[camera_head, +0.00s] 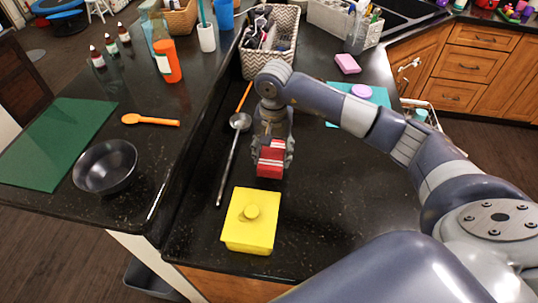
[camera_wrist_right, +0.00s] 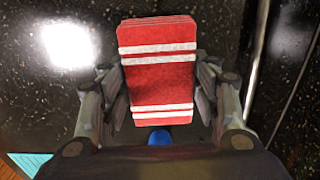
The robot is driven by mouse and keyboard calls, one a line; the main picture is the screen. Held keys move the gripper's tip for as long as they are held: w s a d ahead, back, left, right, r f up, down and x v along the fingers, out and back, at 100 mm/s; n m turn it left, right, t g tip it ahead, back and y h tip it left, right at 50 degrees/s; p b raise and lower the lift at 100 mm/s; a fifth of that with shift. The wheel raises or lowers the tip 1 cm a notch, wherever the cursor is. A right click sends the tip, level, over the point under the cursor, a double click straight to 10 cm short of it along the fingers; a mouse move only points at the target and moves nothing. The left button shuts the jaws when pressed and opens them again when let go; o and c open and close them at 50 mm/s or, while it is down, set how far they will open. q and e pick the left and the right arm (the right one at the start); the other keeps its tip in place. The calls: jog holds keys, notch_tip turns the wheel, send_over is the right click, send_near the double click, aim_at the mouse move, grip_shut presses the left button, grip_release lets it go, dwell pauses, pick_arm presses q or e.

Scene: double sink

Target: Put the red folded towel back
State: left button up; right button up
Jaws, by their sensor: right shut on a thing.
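The red folded towel (camera_head: 271,160) has white stripes and is held in my right gripper (camera_head: 273,150), above the black counter in the head view. In the right wrist view the towel (camera_wrist_right: 158,68) stands between the two fingers of the right gripper (camera_wrist_right: 160,100), which are shut on its sides. The towel is just behind a yellow lidded box (camera_head: 249,222) in the head view. A small blue thing (camera_wrist_right: 160,137) shows just below the towel in the wrist view; I cannot tell what it is. My left gripper is not in view.
A ladle (camera_head: 230,160) lies left of the towel. A patterned basket (camera_head: 270,45) stands behind. A teal mat (camera_head: 372,97) and pink sponge (camera_head: 347,63) lie back right. A black bowl (camera_head: 105,168), green board (camera_head: 60,140) and orange spoon (camera_head: 150,120) are on the left counter.

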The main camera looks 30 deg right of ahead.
aim_at(269, 161)
jog(key=shift+w+a, duration=0.3)
jog(key=shift+f, duration=0.15)
notch_tip(269, 161, down, 3)
jog(key=shift+p, duration=1.05)
jog(key=shift+f, duration=0.3)
jog(key=o, duration=0.9)
jog(key=shift+o, duration=0.2)
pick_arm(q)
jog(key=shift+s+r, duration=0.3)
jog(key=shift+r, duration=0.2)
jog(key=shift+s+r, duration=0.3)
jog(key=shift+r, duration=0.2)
